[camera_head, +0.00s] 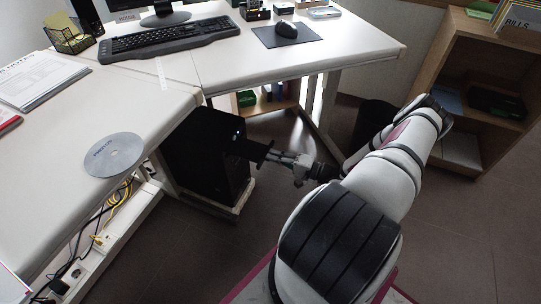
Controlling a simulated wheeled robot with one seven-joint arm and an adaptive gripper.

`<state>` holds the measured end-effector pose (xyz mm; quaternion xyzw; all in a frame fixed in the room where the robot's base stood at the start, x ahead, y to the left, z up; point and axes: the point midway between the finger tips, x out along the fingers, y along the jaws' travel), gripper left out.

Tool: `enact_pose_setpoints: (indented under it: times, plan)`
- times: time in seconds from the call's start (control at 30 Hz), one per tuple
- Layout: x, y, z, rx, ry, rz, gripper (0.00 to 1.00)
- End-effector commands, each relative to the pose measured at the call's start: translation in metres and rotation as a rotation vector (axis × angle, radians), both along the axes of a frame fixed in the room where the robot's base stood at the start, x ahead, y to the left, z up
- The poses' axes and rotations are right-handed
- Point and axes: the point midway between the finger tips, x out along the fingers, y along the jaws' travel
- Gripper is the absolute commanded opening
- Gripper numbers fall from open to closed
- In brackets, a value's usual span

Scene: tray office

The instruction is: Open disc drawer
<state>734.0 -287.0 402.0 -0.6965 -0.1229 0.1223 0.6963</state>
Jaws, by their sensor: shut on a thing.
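A black computer tower (198,160) stands under the desk on a low pale base. A dark flat piece, which looks like the disc drawer (247,148), sticks out from the tower's front toward my gripper. My gripper (270,158) is at the outer end of this piece and is shut on it. The exact finger contact is small and dark, so I cannot tell which edge is held. A silver disc (115,155) lies flat on the left desk near its edge.
The white desk (240,68) overhangs the tower and bears a keyboard (170,38) and a mouse (286,29). Cables and a power strip (100,245) run below the left desk. A wooden shelf (452,75) stands at right, with a dark bin (374,118) beside it. Open floor lies around my arm.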

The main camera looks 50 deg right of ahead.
Motion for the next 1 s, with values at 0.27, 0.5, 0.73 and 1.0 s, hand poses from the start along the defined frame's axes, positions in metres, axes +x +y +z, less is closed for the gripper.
enact_pose_setpoints:
  times: [0.27,0.5,0.73,1.0]
  plan:
    - [0.0,0.0,-0.001,-0.001,0.002,-0.001,0.15]
    - [-0.003,-0.002,0.0,-0.001,0.002,-0.001,0.15]
    - [-0.035,-0.014,-0.001,-0.001,0.003,-0.004,0.15]
    - [-0.085,-0.032,-0.001,-0.002,0.002,-0.004,0.15]
